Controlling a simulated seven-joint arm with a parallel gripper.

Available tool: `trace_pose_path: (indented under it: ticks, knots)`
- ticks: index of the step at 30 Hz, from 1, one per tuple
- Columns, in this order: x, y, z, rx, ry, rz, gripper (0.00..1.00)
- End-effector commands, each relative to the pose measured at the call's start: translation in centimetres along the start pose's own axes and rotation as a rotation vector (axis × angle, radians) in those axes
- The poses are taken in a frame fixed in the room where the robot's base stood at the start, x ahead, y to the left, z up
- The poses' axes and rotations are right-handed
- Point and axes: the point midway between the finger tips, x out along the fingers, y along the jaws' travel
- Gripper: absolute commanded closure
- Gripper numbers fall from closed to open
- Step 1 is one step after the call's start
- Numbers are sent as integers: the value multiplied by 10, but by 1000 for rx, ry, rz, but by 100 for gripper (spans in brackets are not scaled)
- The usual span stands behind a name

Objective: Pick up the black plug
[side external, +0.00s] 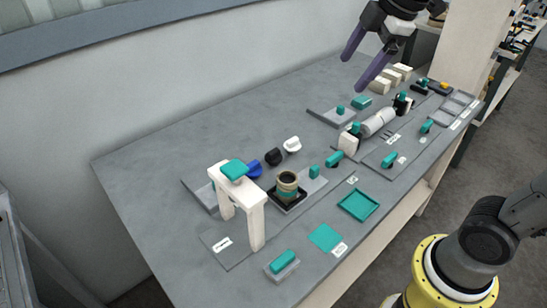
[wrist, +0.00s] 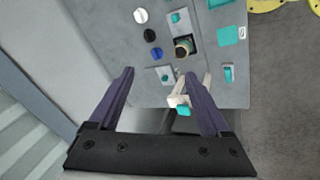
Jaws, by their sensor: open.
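The black plug (side external: 273,156) is a small round piece on the grey table, between the white plug (side external: 292,144) and the blue plug (side external: 253,168). In the wrist view the black plug (wrist: 150,36) shows beyond my fingertips, with the white plug (wrist: 141,16) above it and the blue plug (wrist: 155,54) below it. My gripper (side external: 350,75) has purple fingers. It is open and empty, raised above the table, up and to the right of the plugs in the side view. In the wrist view my gripper (wrist: 161,73) shows both fingers spread apart.
A white arch stand (side external: 254,228) with a teal top stands left of the plugs. A dark cup (side external: 287,185) sits in a black tray close by. Several blocks and white cylinders (side external: 375,123) lie toward the right. The table's back left is clear, beside the wall.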

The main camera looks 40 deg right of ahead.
Motion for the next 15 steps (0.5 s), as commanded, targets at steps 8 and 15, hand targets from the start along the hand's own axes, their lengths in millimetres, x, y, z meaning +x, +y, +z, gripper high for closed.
trace_pose_path:
  ticks: [8,15]
  knots:
    - [81,82,-45,-321,-40,-127,19]
    - [185,116,-65,-464,-61,-256,19]
